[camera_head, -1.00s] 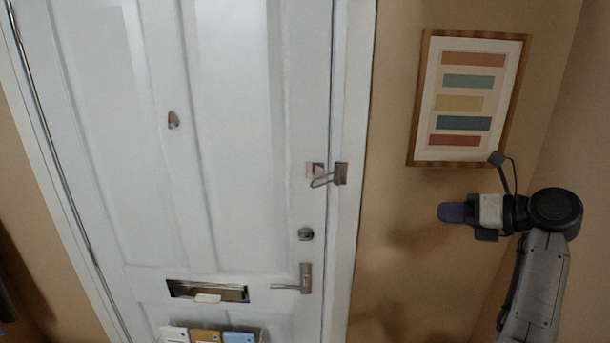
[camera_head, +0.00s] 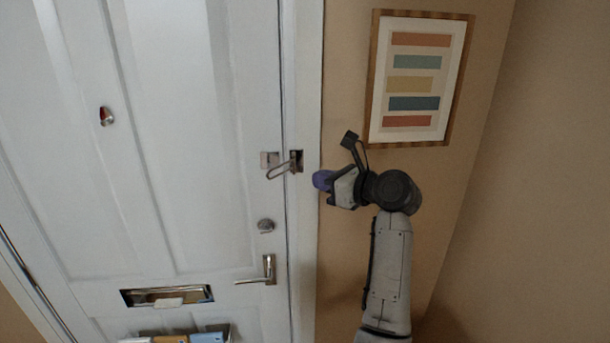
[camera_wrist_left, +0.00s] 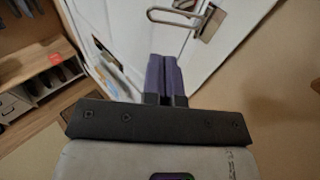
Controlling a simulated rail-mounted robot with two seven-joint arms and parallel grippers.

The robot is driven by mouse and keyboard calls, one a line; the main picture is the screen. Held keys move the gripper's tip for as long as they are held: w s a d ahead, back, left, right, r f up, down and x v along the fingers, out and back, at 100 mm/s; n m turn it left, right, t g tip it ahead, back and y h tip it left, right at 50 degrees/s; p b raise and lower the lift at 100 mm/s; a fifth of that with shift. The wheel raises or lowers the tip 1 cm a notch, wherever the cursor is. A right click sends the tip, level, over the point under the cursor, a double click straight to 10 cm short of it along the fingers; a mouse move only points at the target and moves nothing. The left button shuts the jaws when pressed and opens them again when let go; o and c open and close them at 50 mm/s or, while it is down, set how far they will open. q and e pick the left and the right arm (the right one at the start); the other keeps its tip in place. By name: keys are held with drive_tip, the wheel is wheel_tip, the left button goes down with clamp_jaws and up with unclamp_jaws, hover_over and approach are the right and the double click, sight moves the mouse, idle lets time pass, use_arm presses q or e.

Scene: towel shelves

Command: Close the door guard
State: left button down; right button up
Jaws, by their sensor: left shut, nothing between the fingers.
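The door guard (camera_head: 281,170) is a metal U-shaped loop hinged at a bracket (camera_head: 297,160) on the white door frame. The loop sticks out toward the door, angled down-left. A small metal plate (camera_head: 269,159) sits on the white door (camera_head: 165,150) beside it. My left gripper (camera_head: 322,181) is shut and empty, just right of the guard by the frame's edge, apart from it in the picture. In the left wrist view, its purple fingers (camera_wrist_left: 164,62) are together and the guard loop (camera_wrist_left: 178,18) shows beyond them. My right gripper is not in view.
A lever handle (camera_head: 267,270) and a round lock (camera_head: 265,225) are below the guard. A letter slot (camera_head: 167,296) is lower left. A framed picture (camera_head: 456,80) hangs on the wall. A wooden shelf (camera_wrist_left: 40,75) shows in the left wrist view.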

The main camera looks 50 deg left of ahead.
sight(273, 169)
use_arm(q)
drive_tip(key=p+x, duration=0.4)
drive_tip(key=x, duration=0.7)
drive_tip(key=shift+a+r, duration=0.1)
drive_tip(key=shift+r, duration=0.1)
drive_tip(key=shift+p+x, duration=0.5)
drive_tip(key=shift+x, duration=0.3)
drive_tip(key=shift+f, duration=0.15)
